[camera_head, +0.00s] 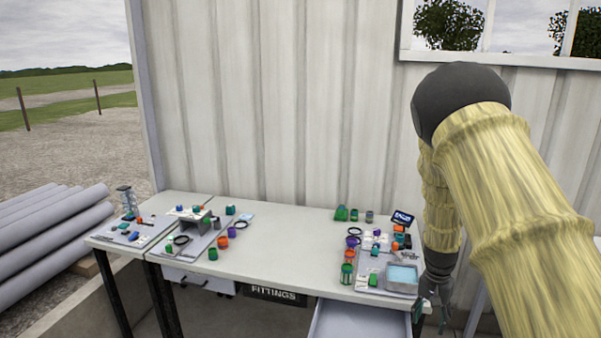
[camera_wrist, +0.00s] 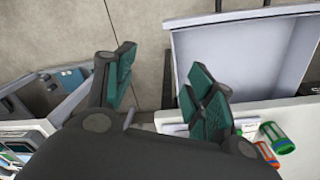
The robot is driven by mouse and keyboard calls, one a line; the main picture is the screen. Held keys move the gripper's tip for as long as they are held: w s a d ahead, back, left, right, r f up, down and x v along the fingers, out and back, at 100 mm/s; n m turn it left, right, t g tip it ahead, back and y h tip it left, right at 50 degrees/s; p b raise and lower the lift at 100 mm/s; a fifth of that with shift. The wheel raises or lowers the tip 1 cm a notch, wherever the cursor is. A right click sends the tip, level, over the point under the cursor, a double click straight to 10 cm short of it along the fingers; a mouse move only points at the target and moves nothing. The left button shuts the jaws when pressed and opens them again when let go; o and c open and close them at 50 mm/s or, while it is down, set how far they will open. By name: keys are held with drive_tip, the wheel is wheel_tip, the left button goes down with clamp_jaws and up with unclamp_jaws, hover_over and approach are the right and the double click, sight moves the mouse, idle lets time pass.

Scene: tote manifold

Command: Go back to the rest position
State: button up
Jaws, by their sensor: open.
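My gripper (camera_head: 432,302) hangs at the right end of the white workbench (camera_head: 285,222), beside its right edge and low, near the height of the top. In the wrist view my gripper (camera_wrist: 155,92) is open, its green-padded fingers wide apart with nothing between them. Below the fingers is the grey floor (camera_wrist: 150,20). My arm, in a straw-coloured cover, bends down on the right in the head view and hides part of the wall and the area right of the bench.
An open, empty drawer (camera_head: 345,320) juts from the bench front; it also shows in the wrist view (camera_wrist: 240,55), close right of the fingers. A grey tray (camera_head: 402,278) and several small fittings stand at the bench's right end. The bench's middle is clear.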

drive_tip(key=s+a+f+n+h, duration=0.1)
drive_tip(key=s+a+f+n, duration=0.1)
drive_tip(key=s+f, duration=0.8)
drive_tip(key=s+a+f+n, duration=0.1)
drive_tip(key=s+f+n, duration=0.1)
drive_tip(key=s+f, duration=0.8)
drive_tip(key=s+a+f+n, duration=0.1)
drive_tip(key=s+a, duration=0.2)
drive_tip(key=s, duration=0.4)
drive_tip(key=s+a+f+n+y, duration=0.1)
drive_tip(key=s+a, duration=0.3)
drive_tip(key=s, duration=0.4)
drive_tip(key=s+a+f+n, duration=0.1)
drive_tip(key=s+a+f, duration=0.1)
drive_tip(key=s, duration=0.6)
drive_tip(key=shift+a+f+n+y, duration=0.35)
drive_tip(key=shift+a+n+y, duration=0.05)
drive_tip(key=shift+a, duration=0.45)
drive_tip(key=shift+w, duration=0.1)
